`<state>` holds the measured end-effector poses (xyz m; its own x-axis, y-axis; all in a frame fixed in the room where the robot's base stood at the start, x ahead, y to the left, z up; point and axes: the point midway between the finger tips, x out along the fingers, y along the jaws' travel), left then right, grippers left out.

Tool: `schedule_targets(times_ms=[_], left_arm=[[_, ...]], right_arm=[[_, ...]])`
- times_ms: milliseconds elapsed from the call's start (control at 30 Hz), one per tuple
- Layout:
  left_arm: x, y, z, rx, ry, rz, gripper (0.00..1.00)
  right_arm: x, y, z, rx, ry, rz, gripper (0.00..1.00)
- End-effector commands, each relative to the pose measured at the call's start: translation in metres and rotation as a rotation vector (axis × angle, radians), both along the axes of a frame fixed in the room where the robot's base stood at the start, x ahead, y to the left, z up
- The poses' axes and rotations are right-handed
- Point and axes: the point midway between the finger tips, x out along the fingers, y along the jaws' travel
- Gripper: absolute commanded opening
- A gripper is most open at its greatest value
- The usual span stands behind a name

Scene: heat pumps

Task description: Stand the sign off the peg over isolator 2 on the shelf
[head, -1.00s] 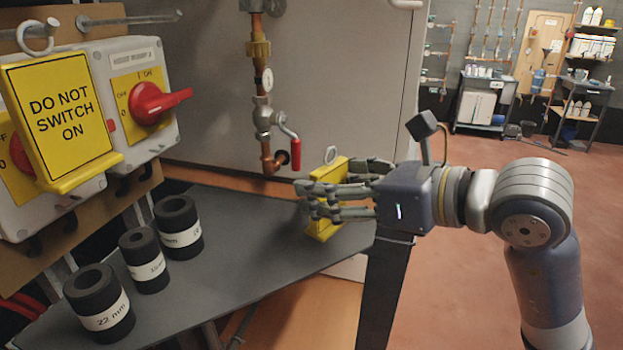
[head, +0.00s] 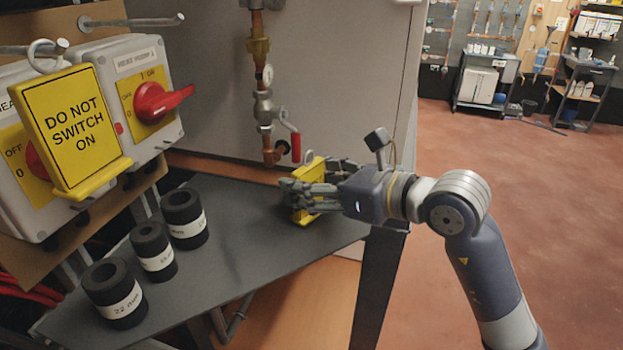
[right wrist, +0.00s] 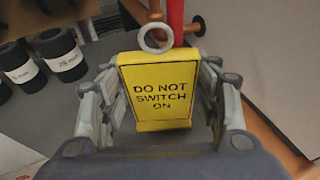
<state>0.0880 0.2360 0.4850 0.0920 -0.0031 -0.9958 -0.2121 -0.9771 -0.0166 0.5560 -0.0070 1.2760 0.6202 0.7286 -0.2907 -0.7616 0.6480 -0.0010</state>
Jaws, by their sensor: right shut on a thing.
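A yellow sign (head: 308,172) is held between the fingers of my right gripper (head: 300,193), over the far right part of the grey shelf (head: 255,245). In the right wrist view the sign (right wrist: 160,95) reads DO NOT SWITCH ON, has a ring on top and looks upright, with fingers on both sides. Its foot is at or just above the shelf; I cannot tell if it touches. The peg (head: 130,20) over the right isolator (head: 150,100) is bare. A second yellow sign (head: 75,130) hangs by its ring over the left isolator. My left gripper is not in view.
Several black insulation sleeves stand on the shelf's left part, one of them marked 22 mm (head: 115,295). A copper pipe with a red-handled valve (head: 295,147) stands behind the held sign. The shelf's middle is clear.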

Motion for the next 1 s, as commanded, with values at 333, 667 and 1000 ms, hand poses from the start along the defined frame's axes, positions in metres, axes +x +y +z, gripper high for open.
schedule_targets(times_ms=[333,667,1000], left_arm=[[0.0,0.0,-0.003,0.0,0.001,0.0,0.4],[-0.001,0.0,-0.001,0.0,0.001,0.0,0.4],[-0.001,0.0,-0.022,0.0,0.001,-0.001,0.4]], right_arm=[[0.0,0.0,-0.003,0.001,0.001,0.0,0.77],[0.0,0.0,0.0,0.001,0.001,0.0,0.77],[-0.033,-0.041,0.013,-0.002,-0.005,-0.003,0.77]])
